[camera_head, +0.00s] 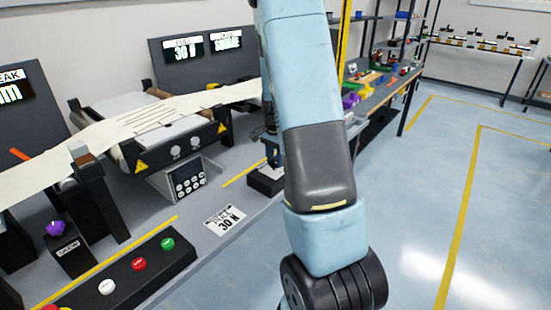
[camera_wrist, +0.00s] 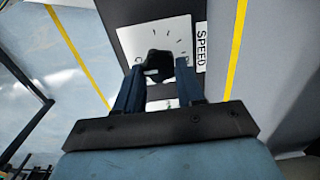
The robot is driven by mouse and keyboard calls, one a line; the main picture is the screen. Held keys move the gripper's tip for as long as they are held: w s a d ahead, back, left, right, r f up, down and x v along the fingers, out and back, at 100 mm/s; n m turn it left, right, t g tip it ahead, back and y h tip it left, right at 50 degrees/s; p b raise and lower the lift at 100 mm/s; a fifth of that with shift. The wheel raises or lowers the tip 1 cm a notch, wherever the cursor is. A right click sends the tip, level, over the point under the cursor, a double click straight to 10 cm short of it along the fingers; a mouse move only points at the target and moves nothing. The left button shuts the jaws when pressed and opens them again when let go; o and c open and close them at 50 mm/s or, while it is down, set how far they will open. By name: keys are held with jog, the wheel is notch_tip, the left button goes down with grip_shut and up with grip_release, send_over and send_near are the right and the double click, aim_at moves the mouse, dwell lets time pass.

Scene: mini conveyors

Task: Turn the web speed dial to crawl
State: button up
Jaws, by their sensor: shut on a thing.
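The speed dial's black knob (camera_wrist: 158,60) sits on a white plate (camera_wrist: 133,40) with tick marks, in the wrist view. A label reading SPEED (camera_wrist: 201,46) is beside the plate. My gripper (camera_wrist: 160,70) has one finger on each side of the knob and is shut on it. The fingers hide part of the plate's lettering, and I cannot tell which mark the knob points to. In the head view, the dial's dark box (camera_head: 262,184) stands at the bench edge, and my arm hides much of it.
A conveyor with a pale web (camera_head: 140,118) runs across the bench. A keypad (camera_head: 187,184), a card reading 30 N (camera_head: 226,219), a button box (camera_head: 140,264) and a purple knob (camera_head: 56,228) are near the front. A screen (camera_head: 186,49) stands behind. Clear floor lies right.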

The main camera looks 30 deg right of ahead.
aim_at(274, 161)
jog(key=shift+w+n, duration=0.1)
jog(key=shift+n, duration=0.2)
jog(key=n, duration=0.3)
jog(key=shift+w+a+r+n, duration=0.1)
jog(key=shift+n, duration=0.2)
jog(key=shift+w+a+n, duration=0.1)
jog(key=shift+n, duration=2.2)
jog(key=o, duration=1)
jog(key=shift+o, duration=0.2)
notch_tip(274, 161, up, 14)
jog(key=shift+f, duration=0.2)
